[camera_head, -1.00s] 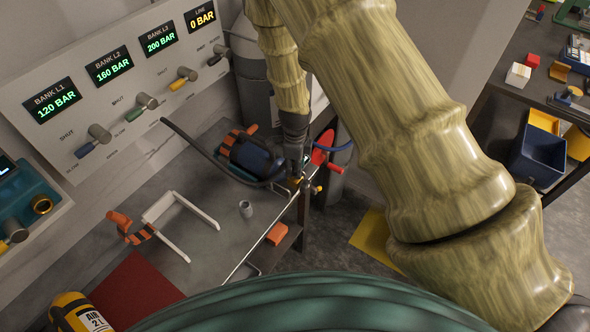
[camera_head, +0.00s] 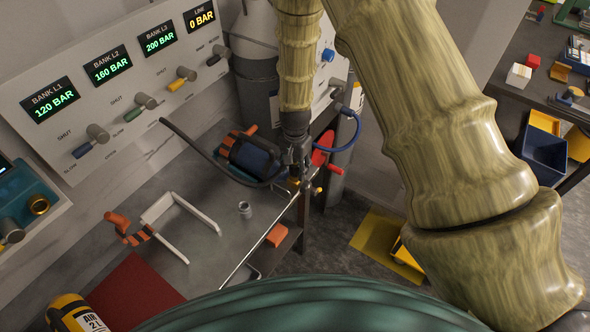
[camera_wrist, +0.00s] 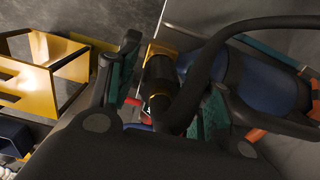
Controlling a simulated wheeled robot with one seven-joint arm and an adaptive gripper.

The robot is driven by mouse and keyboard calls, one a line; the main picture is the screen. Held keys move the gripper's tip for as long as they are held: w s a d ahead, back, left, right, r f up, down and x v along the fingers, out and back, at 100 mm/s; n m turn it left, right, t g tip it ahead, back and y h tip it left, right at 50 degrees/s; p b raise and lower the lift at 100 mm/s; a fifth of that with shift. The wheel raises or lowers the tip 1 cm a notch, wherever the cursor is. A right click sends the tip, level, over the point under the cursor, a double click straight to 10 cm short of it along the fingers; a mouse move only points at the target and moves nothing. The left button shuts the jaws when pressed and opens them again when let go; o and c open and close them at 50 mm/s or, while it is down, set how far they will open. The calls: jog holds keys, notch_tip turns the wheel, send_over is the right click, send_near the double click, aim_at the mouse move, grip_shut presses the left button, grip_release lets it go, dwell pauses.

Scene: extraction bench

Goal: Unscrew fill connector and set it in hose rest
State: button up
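The fill connector (camera_wrist: 160,78), a black body with brass-coloured ends, sits at the end of a black hose (camera_wrist: 222,52). In the wrist view it is between the two teal finger pads of my gripper (camera_wrist: 168,92), with a visible gap on the left side; the hose partly hides the right side. In the head view my gripper (camera_head: 299,172) points down at the bench's right edge, beside a dark blue cylinder (camera_head: 252,157), and hides most of the connector. An orange holder (camera_head: 120,222) stands at the bench's left; I cannot tell whether it is the hose rest.
A white U-shaped frame (camera_head: 157,208) and a small grey cup (camera_head: 245,209) are on the bench. A red disc (camera_head: 321,150) and a blue hose (camera_head: 352,137) are just right of my gripper. The valve panel (camera_head: 120,95) rises behind. Bare bench lies around the cup.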

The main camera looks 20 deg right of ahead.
dwell(0.3)
jog(key=m+p, duration=0.1)
jog(key=m, duration=0.5)
jog(key=shift+r, duration=0.1)
jog(key=m+p, duration=0.1)
jog(key=m, duration=0.8)
jog(key=shift+m, duration=0.3)
jog(key=m, duration=0.6)
jog(key=shift+c, duration=0.2)
jog(key=c, duration=1.1)
jog(key=n, duration=0.4)
jog(key=shift+b, duration=0.3)
jog(key=shift+c, duration=0.2)
